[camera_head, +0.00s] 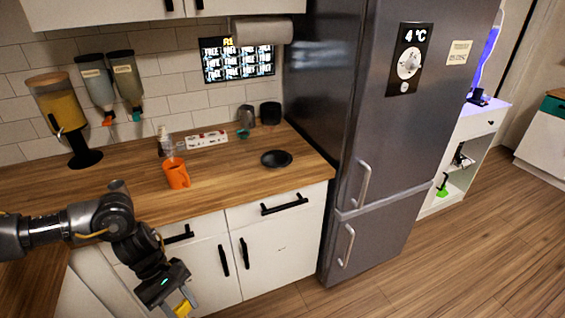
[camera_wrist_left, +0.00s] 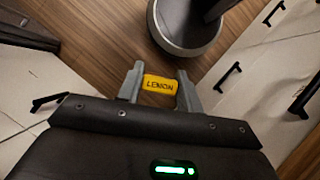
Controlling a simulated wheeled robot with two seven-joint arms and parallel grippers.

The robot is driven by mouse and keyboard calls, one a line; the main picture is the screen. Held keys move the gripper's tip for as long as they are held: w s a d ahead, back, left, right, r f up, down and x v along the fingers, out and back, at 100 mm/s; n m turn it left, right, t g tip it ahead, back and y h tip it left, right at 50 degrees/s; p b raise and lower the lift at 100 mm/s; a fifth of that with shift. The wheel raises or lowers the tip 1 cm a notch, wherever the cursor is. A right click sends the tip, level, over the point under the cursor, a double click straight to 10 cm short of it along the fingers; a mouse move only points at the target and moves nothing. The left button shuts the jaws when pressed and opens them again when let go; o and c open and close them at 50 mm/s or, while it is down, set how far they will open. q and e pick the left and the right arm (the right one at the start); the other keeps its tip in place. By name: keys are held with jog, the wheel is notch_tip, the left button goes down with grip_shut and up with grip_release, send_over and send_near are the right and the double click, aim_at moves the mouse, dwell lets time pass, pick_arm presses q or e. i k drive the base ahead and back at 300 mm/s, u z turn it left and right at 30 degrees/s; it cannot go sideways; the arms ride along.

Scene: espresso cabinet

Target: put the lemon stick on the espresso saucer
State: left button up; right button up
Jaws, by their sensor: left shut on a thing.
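The lemon stick (camera_wrist_left: 160,85) is a short yellow piece with the word LEMON on it. It is held between the two grey fingers of my left gripper (camera_wrist_left: 159,91). In the head view my left gripper (camera_head: 182,305) hangs low in front of the cabinet doors, below the counter top, and part of the yellow stick shows at the bottom edge. A dark round dish (camera_head: 276,158), which looks like the espresso saucer, lies flat on the counter near the fridge. It looks empty, up and to the right of my left gripper. My right gripper is out of view.
An orange mug (camera_head: 177,173) stands on the wooden counter (camera_head: 225,180) left of the dish. A metal jug (camera_head: 246,117) and a dark cup (camera_head: 270,113) stand behind. A juice dispenser (camera_head: 62,110) is at the left. The tall fridge (camera_head: 385,120) bounds the counter's right end.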

aim_at(277, 158)
jog(key=z, duration=2.3)
jog(key=i, duration=2.25)
jog(key=u, duration=3.4)
jog(key=i, duration=1)
jog(key=z, duration=0.05)
